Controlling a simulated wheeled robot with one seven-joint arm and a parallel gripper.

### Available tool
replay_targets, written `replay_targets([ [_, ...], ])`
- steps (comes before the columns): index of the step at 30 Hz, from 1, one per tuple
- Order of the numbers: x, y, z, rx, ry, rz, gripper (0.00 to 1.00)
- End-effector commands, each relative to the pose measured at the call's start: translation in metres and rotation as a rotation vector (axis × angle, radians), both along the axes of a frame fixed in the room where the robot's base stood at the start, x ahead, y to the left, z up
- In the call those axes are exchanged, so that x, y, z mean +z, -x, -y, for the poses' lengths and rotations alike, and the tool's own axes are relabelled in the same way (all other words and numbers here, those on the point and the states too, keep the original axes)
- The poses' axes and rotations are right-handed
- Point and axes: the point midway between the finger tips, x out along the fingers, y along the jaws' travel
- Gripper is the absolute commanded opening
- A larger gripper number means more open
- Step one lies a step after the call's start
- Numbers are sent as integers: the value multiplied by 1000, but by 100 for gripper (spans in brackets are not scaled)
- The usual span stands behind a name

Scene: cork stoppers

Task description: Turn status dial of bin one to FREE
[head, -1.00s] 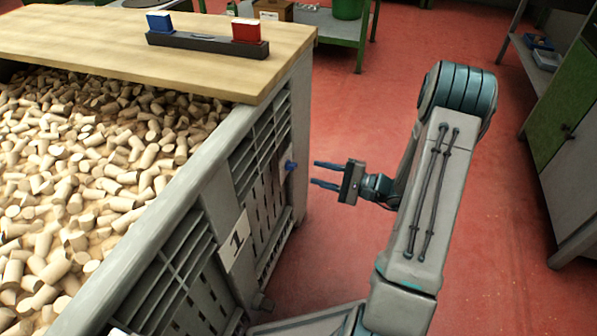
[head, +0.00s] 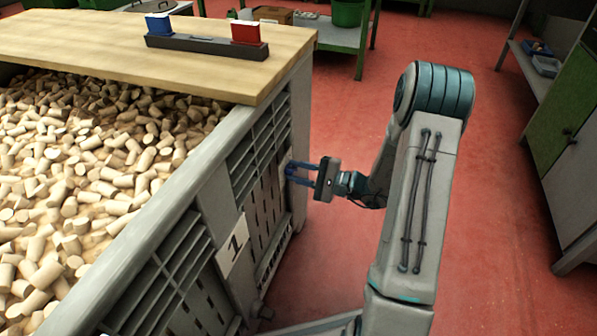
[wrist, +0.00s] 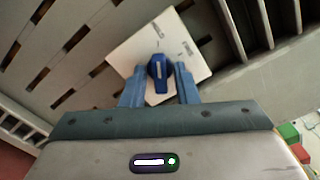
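The status dial (wrist: 157,72) is a small blue knob with a pale line, on a white square plate (wrist: 190,40) fixed to the slatted wall of the grey bin. My gripper (wrist: 158,86) has its two blue fingers on either side of the knob in the wrist view, with small gaps showing. In the head view my gripper (head: 300,172) reaches the bin wall, and its fingers cover the knob. Bin one (head: 205,190) carries a white label with "1" (head: 233,245) and is full of cork stoppers (head: 80,165). The plate's markings are too small to read.
A wooden board (head: 110,45) lies across the far end of the bin, with a dark holder (head: 205,44) bearing a blue and a red block. Green shelving (head: 340,32) stands behind, and a green cabinet (head: 565,110) at right. The red floor (head: 490,200) is clear.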

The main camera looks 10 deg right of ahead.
Motion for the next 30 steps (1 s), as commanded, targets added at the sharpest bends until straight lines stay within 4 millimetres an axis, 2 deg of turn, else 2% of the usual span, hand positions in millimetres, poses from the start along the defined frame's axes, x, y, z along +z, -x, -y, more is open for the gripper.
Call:
replay_targets([
  [11,3,0,0,-1,-54,-79,4],
  [30,5,1,1,-2,-367,-549,4],
])
